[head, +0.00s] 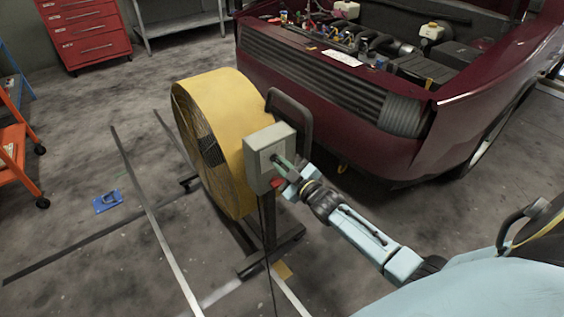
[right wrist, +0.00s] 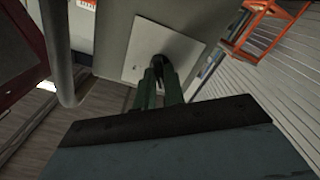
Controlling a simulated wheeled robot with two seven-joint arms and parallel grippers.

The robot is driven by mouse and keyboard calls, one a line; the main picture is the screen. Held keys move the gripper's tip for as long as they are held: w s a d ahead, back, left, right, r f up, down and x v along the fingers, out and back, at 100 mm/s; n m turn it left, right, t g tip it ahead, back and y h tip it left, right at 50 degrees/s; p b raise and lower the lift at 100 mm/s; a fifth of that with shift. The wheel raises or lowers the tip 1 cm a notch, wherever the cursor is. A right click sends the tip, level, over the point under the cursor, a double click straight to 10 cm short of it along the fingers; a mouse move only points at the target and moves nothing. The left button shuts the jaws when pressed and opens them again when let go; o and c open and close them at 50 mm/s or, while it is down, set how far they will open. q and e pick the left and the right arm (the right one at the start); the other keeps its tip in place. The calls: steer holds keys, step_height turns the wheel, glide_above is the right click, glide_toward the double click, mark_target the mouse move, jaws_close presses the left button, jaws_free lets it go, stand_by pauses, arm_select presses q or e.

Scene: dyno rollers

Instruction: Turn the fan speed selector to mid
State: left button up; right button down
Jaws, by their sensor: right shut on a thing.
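A large yellow drum fan (head: 222,130) stands on a dark stand in front of the car. A grey-green control box (head: 262,148) is fixed to its right side. My right gripper (head: 284,166) reaches the face of this box from the right. In the right wrist view the two green fingers (right wrist: 160,84) are shut on a dark selector knob (right wrist: 161,62) at the middle of a pale plate (right wrist: 148,48). The fingers hide most of the knob, and I cannot read which setting it points to. My left gripper is not in view.
A dark red car (head: 370,110) with its hood open stands close behind the fan. A red drawer cabinet (head: 85,35) and an orange cart (head: 14,165) are at the left. A blue object (head: 107,202) lies on the floor. The fan's dark handle (head: 292,115) rises beside the box.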

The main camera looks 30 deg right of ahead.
steer(key=m+p, duration=0.1)
steer(key=m, duration=0.2)
steer(key=shift+m, duration=0.3)
steer(key=m, duration=0.3)
steer(key=shift+m+p, duration=0.3)
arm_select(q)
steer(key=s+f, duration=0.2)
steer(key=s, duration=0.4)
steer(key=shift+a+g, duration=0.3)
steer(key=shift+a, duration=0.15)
arm_select(e)
steer(key=shift+d+m, duration=0.1)
steer(key=shift+m, duration=1.5)
steer(key=c, duration=1.5)
jaws_free()
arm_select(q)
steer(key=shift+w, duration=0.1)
